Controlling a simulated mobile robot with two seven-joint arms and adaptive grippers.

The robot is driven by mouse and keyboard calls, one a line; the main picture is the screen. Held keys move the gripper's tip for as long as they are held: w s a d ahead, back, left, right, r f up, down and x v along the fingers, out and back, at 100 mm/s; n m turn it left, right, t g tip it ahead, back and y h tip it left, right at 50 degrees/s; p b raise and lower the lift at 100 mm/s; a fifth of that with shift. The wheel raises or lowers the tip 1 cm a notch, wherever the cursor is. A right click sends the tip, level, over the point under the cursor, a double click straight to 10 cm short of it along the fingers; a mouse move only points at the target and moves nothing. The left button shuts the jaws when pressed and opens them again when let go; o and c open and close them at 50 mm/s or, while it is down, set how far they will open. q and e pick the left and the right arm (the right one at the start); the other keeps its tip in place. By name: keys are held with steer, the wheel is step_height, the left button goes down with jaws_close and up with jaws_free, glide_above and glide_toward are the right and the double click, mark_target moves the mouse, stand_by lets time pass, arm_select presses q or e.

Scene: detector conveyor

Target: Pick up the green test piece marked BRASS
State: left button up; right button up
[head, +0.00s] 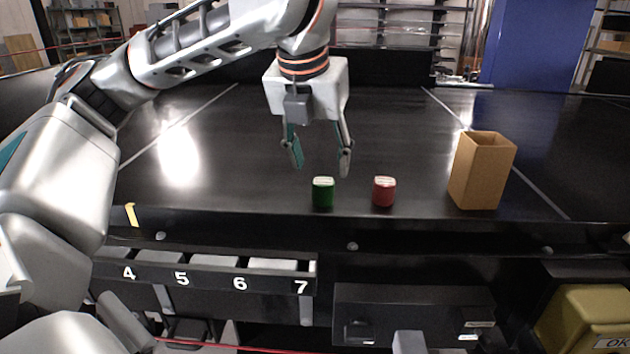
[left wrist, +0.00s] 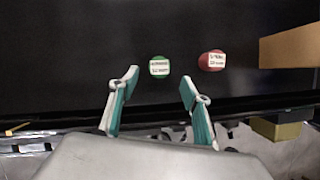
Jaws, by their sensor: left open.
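The green test piece (head: 323,193) stands upright on the black conveyor near its front edge. It also shows in the left wrist view (left wrist: 160,66), where its white top label is too small to read. My left gripper (head: 319,168) is open and empty, above the green piece in the head view. In the left wrist view the left gripper (left wrist: 158,88) has its two fingers spread, with the green piece beyond the tips and roughly centred between them. My right gripper is not in view.
A red piece (head: 384,192) stands just right of the green one and also shows in the left wrist view (left wrist: 212,61). A tall open cardboard box (head: 481,172) stands farther right. Numbered bins (head: 215,262) and a yellow OK bin (head: 590,318) are below the belt edge. The belt behind is clear.

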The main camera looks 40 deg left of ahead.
mark_target(322, 182)
arm_select(q)
steer(key=shift+x, duration=3.85)
steer(key=shift+a, duration=0.1)
steer(key=c, duration=1.2)
